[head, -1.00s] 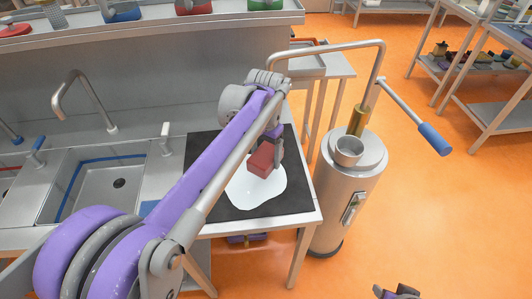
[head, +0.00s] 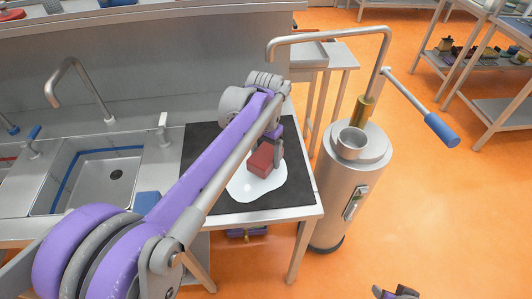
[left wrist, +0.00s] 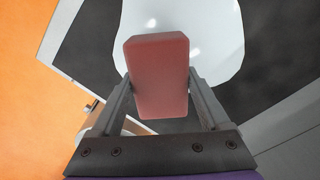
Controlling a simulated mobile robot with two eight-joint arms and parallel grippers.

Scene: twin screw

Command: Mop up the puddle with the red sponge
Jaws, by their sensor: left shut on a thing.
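The red sponge (head: 261,161) is a block held between the fingers of my left gripper (head: 278,148). In the left wrist view the sponge (left wrist: 158,80) sits between the two fingers (left wrist: 160,100). The pale, glossy puddle (head: 250,187) lies on the dark mat at the right end of the counter. The sponge is over the far part of the puddle and hides some of it; I cannot tell whether they touch. The puddle (left wrist: 212,35) also shows behind the sponge in the left wrist view. My right gripper (head: 396,292) shows only partly at the bottom edge, away from the counter.
The dark mat (head: 296,190) covers the counter end. A sink (head: 90,180) with a tap is to the left. A metal cylinder (head: 340,205) with a cup-like top, bent pipe and blue-handled lever (head: 440,130) stands right of the counter. Orange floor is open further right.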

